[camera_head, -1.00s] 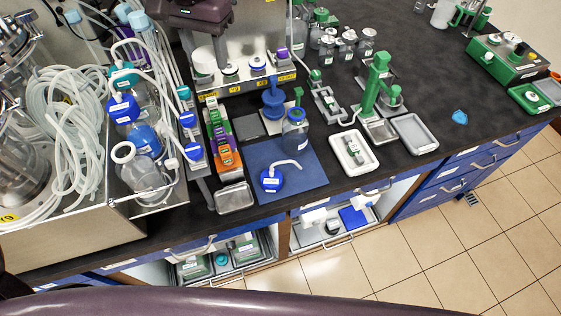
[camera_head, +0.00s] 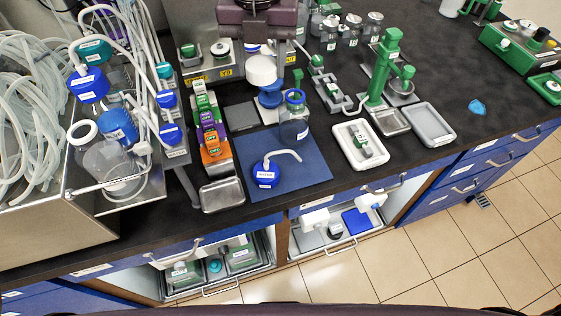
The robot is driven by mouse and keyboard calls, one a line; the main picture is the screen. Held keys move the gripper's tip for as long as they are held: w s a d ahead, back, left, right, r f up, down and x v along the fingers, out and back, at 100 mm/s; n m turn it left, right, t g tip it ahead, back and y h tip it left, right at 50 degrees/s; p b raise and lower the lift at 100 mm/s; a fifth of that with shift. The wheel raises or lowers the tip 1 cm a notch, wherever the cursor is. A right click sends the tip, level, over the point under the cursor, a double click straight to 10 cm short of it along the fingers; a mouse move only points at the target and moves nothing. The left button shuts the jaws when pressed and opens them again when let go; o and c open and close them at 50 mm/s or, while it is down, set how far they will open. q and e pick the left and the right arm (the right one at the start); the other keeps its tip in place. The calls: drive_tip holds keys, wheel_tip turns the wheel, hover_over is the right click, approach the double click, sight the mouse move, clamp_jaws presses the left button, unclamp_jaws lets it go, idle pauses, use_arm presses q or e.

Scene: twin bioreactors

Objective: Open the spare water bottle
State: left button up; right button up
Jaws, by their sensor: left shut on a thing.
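A clear bottle (camera_head: 293,132) with a blue ring at its neck stands upright at the blue mat's far edge. Its mouth looks uncapped. A blue cap with a white bent tube (camera_head: 266,175) lies on the mat, apart from the bottle. I cannot read the bottle's label. My left gripper (camera_head: 261,52) comes down from the top, left of and beyond the bottle. It is shut on a white round cap-like piece (camera_head: 262,71), which hides much of the fingertips. Just below it in the picture is a blue spool-shaped piece (camera_head: 271,98). My right gripper is not in view.
The blue mat (camera_head: 300,177) has bare room at its right. A metal tray (camera_head: 222,195), a colored rack (camera_head: 209,132) and white trays (camera_head: 430,124) stand around it. Tubing and blue-capped vessels (camera_head: 88,84) crowd the left. Open drawers (camera_head: 335,240) are below the bench edge.

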use_arm(q)
drive_tip(key=s+d+f+m+b, duration=0.1)
drive_tip(key=d+f+m, duration=0.15)
drive_tip(key=m, duration=0.45)
drive_tip(key=b, duration=0.3)
hover_over(280, 157)
wheel_tip(280, 157, down, 15)
drive_tip(key=shift+r, duration=0.15)
wheel_tip(280, 157, down, 5)
drive_tip(key=shift+w+r+p, duration=0.1)
drive_tip(key=shift+p, duration=0.25)
drive_tip(key=shift+f, duration=0.2)
drive_tip(key=o, duration=1.1)
